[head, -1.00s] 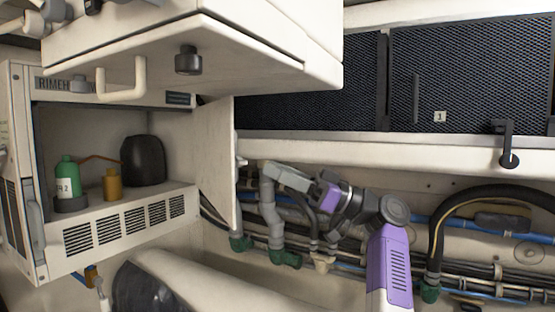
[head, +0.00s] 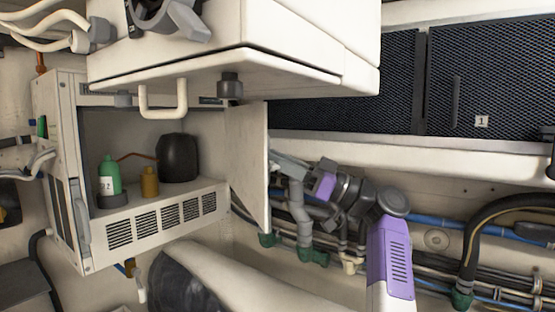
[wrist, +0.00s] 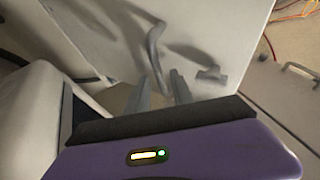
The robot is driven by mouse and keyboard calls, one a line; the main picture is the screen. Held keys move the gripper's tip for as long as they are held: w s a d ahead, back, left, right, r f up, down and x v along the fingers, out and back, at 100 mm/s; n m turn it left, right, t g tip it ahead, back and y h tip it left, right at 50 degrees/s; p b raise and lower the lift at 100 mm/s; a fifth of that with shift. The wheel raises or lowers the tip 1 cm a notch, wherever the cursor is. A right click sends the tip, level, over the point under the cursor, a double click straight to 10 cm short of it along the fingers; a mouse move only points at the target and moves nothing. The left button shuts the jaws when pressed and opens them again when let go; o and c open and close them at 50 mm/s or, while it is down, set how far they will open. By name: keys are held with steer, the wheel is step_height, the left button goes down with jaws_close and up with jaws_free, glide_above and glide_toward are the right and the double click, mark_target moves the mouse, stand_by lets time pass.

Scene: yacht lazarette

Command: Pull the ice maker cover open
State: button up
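The ice maker looks to be the white box marked RIME (head: 85,95), with an open front. A pale panel (head: 247,165) stands out from its right side; I take it for the cover, swung out. In the wrist view a white panel face (wrist: 215,45) carries a curved grey handle (wrist: 154,50). My gripper (wrist: 160,88) points at this face, its fingers apart, the handle's lower end showing between or just past the tips. I cannot tell if they touch it. In the head view my gripper (head: 274,158) is at the panel's right edge, its tips partly hidden.
A green bottle (head: 109,176), an amber bottle (head: 150,182) and a black rounded item (head: 178,158) stand inside the box. A white overhead cabinet (head: 300,50) with a handle (head: 162,105) juts out above. Pipes and hoses (head: 300,215) run behind my arm.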

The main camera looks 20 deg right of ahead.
jaws_close()
stand_by(1.2)
